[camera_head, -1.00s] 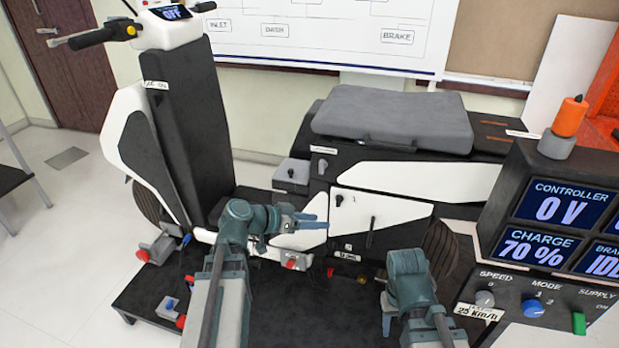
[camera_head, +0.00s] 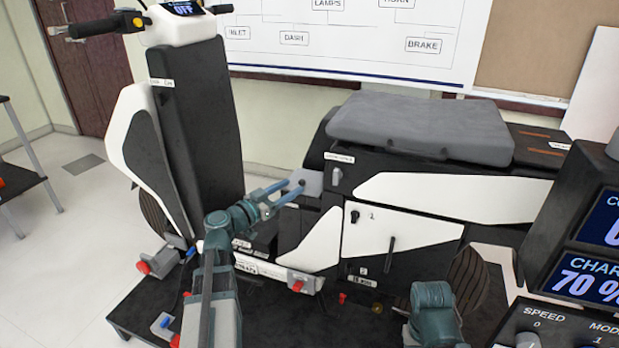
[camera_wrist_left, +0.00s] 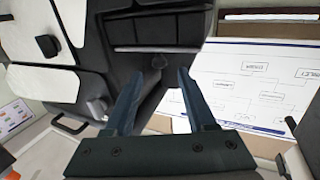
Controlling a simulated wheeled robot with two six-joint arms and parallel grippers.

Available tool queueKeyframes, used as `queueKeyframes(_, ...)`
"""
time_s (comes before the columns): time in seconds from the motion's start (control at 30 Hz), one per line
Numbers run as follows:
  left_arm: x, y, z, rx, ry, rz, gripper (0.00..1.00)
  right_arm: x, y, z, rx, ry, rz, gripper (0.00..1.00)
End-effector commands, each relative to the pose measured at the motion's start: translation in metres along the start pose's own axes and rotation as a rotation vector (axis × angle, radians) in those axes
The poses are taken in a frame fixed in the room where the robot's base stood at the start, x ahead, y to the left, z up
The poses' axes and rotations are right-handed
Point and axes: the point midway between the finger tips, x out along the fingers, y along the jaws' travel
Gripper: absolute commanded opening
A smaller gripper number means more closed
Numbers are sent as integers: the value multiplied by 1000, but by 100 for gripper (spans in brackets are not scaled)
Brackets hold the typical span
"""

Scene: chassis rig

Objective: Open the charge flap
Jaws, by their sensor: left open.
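A small grey panel (camera_head: 313,181) with a dark knob sits on the scooter's body just ahead of the seat; it looks like the charge flap, though its label is too small to read. My left gripper (camera_head: 291,189) is at this panel, with its two fingers apart and close to the knob. In the left wrist view the open fingers (camera_wrist_left: 170,78) point at a dark knob (camera_wrist_left: 161,62) on a dark surface, with nothing held between them. I cannot tell whether the fingers touch it. My right arm is at the bottom right; its gripper is not visible.
The grey seat (camera_head: 420,125) and white side panels (camera_head: 395,235) lie to the right of the panel. The tall dark front column (camera_head: 195,120) stands to the left. A console with displays (camera_head: 590,240) is at the far right. The footwell between column and seat is partly open.

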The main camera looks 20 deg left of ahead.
Motion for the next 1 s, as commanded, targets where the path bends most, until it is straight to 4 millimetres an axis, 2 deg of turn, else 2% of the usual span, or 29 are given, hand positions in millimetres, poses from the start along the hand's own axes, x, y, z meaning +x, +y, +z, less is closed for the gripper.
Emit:
queueKeyframes(0.03,14,-1,0,0,0,3,56,0,0,0,0,0,0,50)
queueKeyframes(0.2,47,-2,0,0,0,3,56,0,0,0,0,0,0,50)
queueKeyframes(0.4,74,-1,0,0,-1,2,56,0,0,0,0,0,0,50)
queueKeyframes(0.6,85,0,0,0,-1,0,56,0,0,0,0,0,0,50)
queueKeyframes(0.9,87,0,0,0,-1,0,56,0,0,0,0,0,0,50)
queueKeyframes(0.93,87,0,0,0,-1,0,54,0,0,0,0,0,0,50)
queueKeyframes(1.0,86,0,0,0,-1,0,42,0,0,0,0,0,0,50)
